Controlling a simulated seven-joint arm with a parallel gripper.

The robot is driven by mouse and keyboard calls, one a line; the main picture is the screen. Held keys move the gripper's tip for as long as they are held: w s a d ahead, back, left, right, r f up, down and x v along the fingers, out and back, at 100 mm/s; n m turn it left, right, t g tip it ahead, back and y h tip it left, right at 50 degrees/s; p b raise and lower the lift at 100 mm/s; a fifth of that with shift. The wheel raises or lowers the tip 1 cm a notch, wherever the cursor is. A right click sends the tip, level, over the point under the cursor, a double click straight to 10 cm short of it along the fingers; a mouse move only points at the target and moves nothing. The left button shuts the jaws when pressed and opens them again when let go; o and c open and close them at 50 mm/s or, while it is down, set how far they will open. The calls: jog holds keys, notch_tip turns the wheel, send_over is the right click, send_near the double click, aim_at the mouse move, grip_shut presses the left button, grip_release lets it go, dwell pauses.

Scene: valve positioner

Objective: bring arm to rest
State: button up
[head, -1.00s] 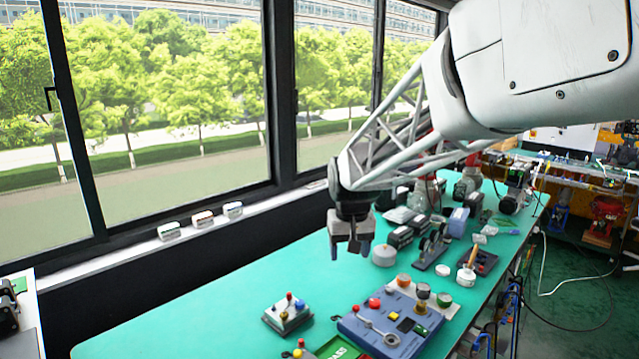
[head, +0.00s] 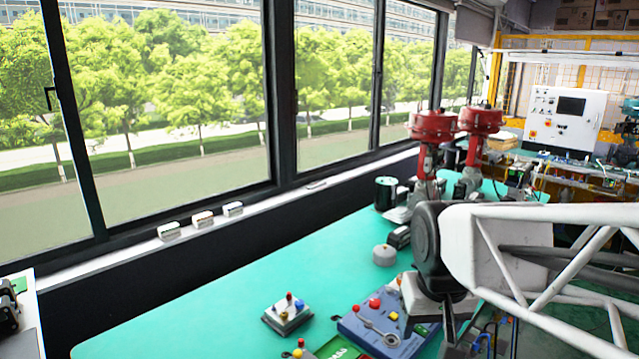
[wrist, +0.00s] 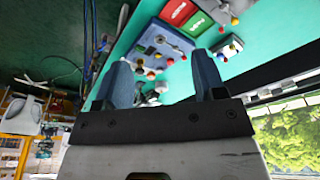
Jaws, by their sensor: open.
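My arm (head: 530,250) reaches in from the right edge in the head view, its white lattice link low over the right side of the green table (head: 230,290). Its dark wrist joint (head: 430,245) is above the right end of the blue control panel (head: 365,335) in the picture and hides part of it. The fingers cannot be made out in the head view. In the wrist view my gripper (wrist: 165,82) shows two blue fingers spread wide apart with nothing between them. It is clear of the table, with the blue panel (wrist: 160,45) beyond the fingertips.
A small grey knob box (head: 288,315) stands left of the panel, and a white round part (head: 384,255) behind it. Red-topped valve actuators (head: 435,125) stand at the far end. The left half of the table is bare. Windows run along the left.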

jog(key=s+d+f, duration=0.1)
jog(key=s+f, duration=0.1)
jog(key=s, duration=0.6)
jog(key=shift+d+f, duration=0.15)
jog(key=shift+d, duration=0.25)
jog(key=shift+w, duration=0.15)
jog(key=w+a+r, duration=0.1)
jog(key=w+a, duration=0.2)
jog(key=w, duration=0.6)
jog(key=w+a+r+n+g, duration=0.1)
jog(key=w+a+r, duration=0.15)
jog(key=w, duration=0.65)
jog(key=w+a+r, duration=0.1)
jog(key=w+a, duration=0.3)
jog(key=w, duration=0.4)
jog(key=w+a+f, duration=0.3)
jog(key=w+a, duration=0.2)
jog(key=w, duration=0.2)
jog(key=w+a+f+n, duration=0.1)
jog(key=w+a+f, duration=0.2)
jog(key=w+a, duration=0.2)
jog(key=w+a+f+g, duration=0.1)
jog(key=w+a+f, duration=0.3)
jog(key=w, duration=0.7)
jog(key=shift+w+a+n, duration=0.15)
jog(key=shift+a+n, duration=0.25)
jog(key=shift+a, duration=0.6)
jog(key=shift+f, duration=0.2)
